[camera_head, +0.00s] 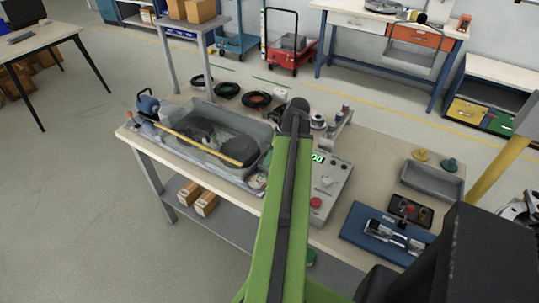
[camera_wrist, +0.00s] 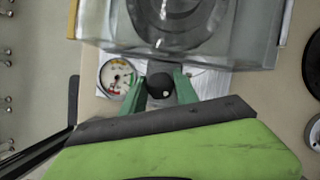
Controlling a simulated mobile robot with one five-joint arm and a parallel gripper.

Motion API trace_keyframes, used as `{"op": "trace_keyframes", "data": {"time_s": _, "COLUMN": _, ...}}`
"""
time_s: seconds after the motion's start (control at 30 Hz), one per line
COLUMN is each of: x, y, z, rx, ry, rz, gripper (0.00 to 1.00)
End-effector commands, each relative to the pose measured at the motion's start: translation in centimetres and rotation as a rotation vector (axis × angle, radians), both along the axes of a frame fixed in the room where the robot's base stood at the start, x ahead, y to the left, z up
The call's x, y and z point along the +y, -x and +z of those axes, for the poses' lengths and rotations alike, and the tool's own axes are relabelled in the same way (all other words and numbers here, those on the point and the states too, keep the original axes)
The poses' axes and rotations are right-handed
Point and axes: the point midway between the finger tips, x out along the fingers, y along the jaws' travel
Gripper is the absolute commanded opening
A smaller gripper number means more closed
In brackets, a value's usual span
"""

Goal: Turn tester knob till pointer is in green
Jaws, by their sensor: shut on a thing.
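In the wrist view my gripper (camera_wrist: 160,80) has its two green fingers on either side of a round black knob (camera_wrist: 158,87), shut on it. Just left of the knob is a round dial gauge (camera_wrist: 117,77) with a pale face and coloured marks. Its pointer is too small to read, so I cannot tell which colour it is on. Knob and gauge sit on a pale panel of the tester. In the head view my green arm hides the gripper, knob and gauge.
A grey tub (camera_head: 183,150) stands by the tester, and its wall (camera_wrist: 190,54) is close beyond my fingers. A grey control box (camera_head: 328,190) with a green display and red button is right of my arm. A blue fixture (camera_head: 355,229) and grey tray (camera_head: 430,184) lie further right.

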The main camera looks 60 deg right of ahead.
Motion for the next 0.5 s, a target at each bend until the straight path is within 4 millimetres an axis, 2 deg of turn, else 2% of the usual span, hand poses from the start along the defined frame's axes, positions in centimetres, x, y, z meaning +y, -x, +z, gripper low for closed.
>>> {"op": "trace_keyframes", "data": {"time_s": 0.27, "x": -0.17, "y": -0.04, "z": -0.01, "rx": 0.000, "ry": 0.002, "rz": 0.117, "gripper": 0.00}}
{"op": "trace_keyframes", "data": {"time_s": 0.5, "x": -0.20, "y": -0.05, "z": -0.02, "rx": 0.002, "ry": 0.000, "rz": 0.323, "gripper": 0.00}}
